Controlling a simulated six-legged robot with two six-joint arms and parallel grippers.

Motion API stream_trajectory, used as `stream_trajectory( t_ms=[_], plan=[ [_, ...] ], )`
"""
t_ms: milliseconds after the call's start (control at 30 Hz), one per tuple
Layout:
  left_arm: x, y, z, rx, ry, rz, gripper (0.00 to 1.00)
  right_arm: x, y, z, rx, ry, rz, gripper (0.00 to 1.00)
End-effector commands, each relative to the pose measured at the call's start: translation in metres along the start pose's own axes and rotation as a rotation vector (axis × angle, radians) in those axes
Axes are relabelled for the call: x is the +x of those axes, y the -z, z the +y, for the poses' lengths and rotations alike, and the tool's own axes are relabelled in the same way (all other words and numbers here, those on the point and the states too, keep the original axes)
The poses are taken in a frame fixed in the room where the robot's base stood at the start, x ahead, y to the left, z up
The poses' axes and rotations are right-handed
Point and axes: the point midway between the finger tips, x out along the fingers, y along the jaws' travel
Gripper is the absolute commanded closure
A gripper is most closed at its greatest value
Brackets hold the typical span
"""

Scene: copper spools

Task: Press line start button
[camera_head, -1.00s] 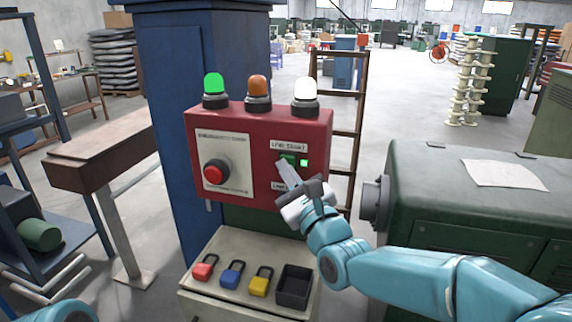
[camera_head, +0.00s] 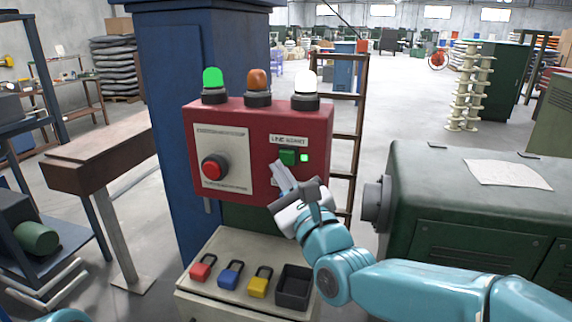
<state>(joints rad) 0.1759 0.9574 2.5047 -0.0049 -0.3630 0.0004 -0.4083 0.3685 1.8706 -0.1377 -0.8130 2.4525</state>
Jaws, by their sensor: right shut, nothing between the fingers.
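The green line start button (camera_head: 288,157) sits on the red control box (camera_head: 262,117), under a label reading LINE START. A small lit green indicator (camera_head: 304,158) is just right of it. My right gripper (camera_head: 279,172) is shut and empty, its fingertips just below and left of the green button. I see a gap between the tips and the button in the picture; the depth is hard to judge. The gripper hides part of a lower label. The red round button (camera_head: 212,167) is on the white plate at the left. My left gripper is not in view.
Green, orange and white lamps (camera_head: 304,92) stand on the box; green and white look lit. Below, a shelf (camera_head: 228,249) holds red, blue and yellow padlocks (camera_head: 260,283) and a black tray (camera_head: 294,288). A green machine (camera_head: 430,190) stands right, a ladder (camera_head: 346,130) behind.

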Motion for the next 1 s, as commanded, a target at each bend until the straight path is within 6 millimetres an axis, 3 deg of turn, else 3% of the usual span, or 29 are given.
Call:
stream_trajectory(
  t_ms=[300, 1000],
  plan=[
    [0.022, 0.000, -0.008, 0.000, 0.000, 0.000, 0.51, -0.021, -0.013, 0.016, 0.000, 0.000, -0.002, 1.00],
    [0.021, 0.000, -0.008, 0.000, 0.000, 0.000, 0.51, -0.023, -0.016, 0.017, -0.001, -0.001, 0.000, 1.00]
  ],
)
